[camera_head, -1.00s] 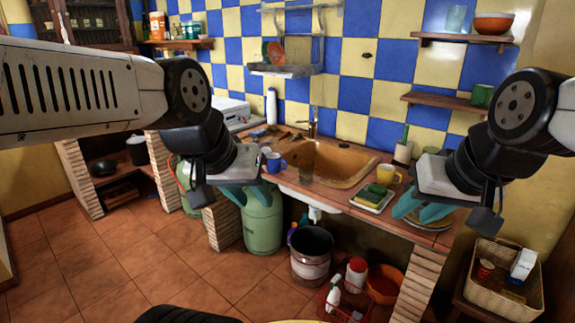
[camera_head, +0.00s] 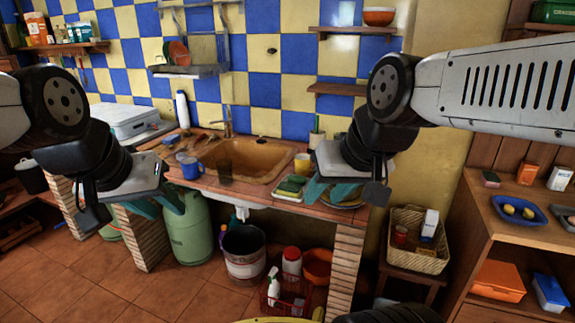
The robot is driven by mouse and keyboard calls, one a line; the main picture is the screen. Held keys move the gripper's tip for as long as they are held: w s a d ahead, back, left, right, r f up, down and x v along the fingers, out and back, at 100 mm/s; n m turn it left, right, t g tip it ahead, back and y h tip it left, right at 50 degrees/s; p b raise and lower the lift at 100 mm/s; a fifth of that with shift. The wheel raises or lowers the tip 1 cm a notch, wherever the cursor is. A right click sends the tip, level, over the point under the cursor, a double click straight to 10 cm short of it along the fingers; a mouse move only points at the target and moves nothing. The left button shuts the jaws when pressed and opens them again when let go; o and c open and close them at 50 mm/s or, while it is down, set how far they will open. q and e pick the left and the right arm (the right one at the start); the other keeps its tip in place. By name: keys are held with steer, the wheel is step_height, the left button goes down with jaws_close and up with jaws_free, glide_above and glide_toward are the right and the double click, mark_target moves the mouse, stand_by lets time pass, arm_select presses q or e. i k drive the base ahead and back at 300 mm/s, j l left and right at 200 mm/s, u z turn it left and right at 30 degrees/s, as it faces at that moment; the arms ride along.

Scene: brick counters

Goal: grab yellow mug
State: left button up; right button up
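The yellow mug (camera_head: 302,164) stands upright on the counter (camera_head: 265,203), right of the sink and behind a tray with a green and yellow sponge (camera_head: 291,185). My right gripper (camera_head: 330,192) appears just right of and below the mug, nearer to me, with its teal fingers apart and nothing between them. It covers part of the counter's right end and the plates there. My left gripper (camera_head: 158,206) is at the left, in front of the counter's left end, with its fingers apart and empty. No gripper touches the mug.
A gas cylinder (camera_head: 188,228) and a bucket (camera_head: 243,252) are below. A wicker basket (camera_head: 416,242) and wooden shelves (camera_head: 490,225) are at the right.

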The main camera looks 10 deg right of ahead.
mark_target(306, 165)
steer(key=i+l, duration=0.3)
steer(key=i, duration=0.2)
steer(key=i+l+u, duration=0.15)
steer(key=i, duration=0.4)
steer(key=l, duration=0.15)
